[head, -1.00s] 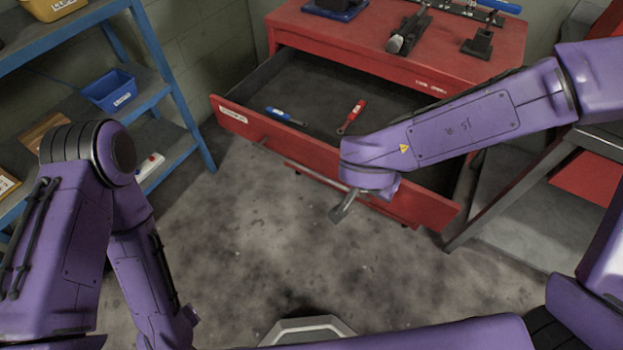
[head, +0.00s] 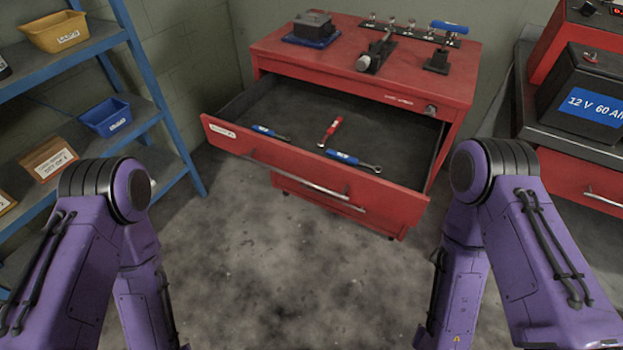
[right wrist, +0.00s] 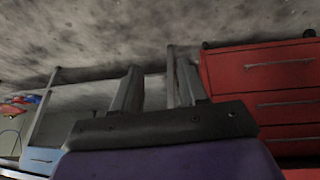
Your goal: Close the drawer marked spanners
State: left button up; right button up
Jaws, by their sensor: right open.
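The open drawer (head: 310,181) is pulled well out of the red cabinet (head: 366,83), below its top. Its front has a small label (head: 223,131) at the left, too small to read, and a long metal handle (head: 296,178). Inside lie two blue-handled tools, one left (head: 270,132) and one nearer the front (head: 352,160), and a red-handled tool (head: 331,129). My right gripper (right wrist: 160,76) shows in the right wrist view, open and empty, over floor and away from the drawer. In the head view both my arms hang down at the sides, their grippers out of sight.
A blue shelf rack (head: 150,115) with bins stands at the left. A bench with a black battery (head: 583,95) stands at the right. Tools and a vice-like block (head: 312,27) sit on the cabinet top. The concrete floor (head: 290,270) before the drawer is clear.

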aim_at(404, 143)
jog(key=z, duration=0.45)
jog(key=k, duration=1.05)
jog(key=u, duration=0.35)
jog(key=i, duration=0.65)
jog(key=u, duration=0.65)
jog(key=i, duration=0.95)
jog(key=z, duration=0.65)
jog(key=i, duration=0.45)
jog(key=u, duration=0.3)
jog(key=k, duration=0.7)
jog(key=z, duration=1.15)
